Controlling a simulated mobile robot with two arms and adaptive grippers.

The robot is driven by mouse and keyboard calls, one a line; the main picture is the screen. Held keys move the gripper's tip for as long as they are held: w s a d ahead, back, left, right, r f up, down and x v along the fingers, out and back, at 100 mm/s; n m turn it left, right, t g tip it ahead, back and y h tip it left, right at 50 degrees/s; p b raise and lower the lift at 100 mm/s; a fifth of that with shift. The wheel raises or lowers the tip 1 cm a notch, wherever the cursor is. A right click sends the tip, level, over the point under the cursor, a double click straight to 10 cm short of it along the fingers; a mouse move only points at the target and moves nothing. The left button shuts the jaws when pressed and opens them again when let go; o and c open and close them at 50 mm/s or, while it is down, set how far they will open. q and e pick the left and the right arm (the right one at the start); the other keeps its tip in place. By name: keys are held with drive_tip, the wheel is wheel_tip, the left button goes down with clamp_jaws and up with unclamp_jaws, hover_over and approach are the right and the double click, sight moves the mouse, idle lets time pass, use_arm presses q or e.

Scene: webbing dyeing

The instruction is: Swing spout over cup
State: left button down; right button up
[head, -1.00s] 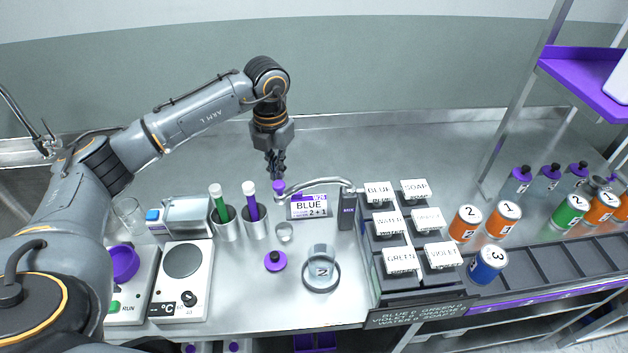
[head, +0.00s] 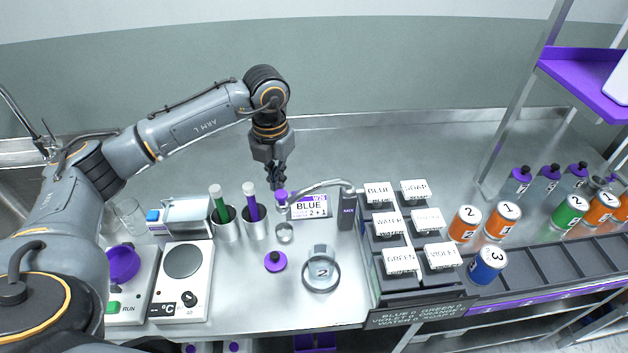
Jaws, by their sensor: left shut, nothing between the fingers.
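The metal spout (head: 318,185) is a curved tube that reaches left from the dark MIX post (head: 347,212) and ends in a purple tip (head: 281,197). Below the purple tip stands a small clear cup (head: 285,233). My right gripper is not in view.
Labelled blocks (head: 388,224) are to the right, metal holders with green and purple sticks (head: 228,226) to the left. A purple-and-black stopper (head: 275,262) lies in front, beside a hotplate (head: 183,262).

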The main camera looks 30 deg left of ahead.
sight(281, 197)
use_arm(q)
drive_tip(key=shift+s+d, duration=0.5)
drive_tip(key=shift+s, duration=0.15)
drive_tip(key=shift+s+d, duration=0.8)
drive_tip(key=shift+s, duration=0.05)
drive_tip(key=shift+s+d, duration=0.7)
drive_tip(key=shift+d, duration=0.25)
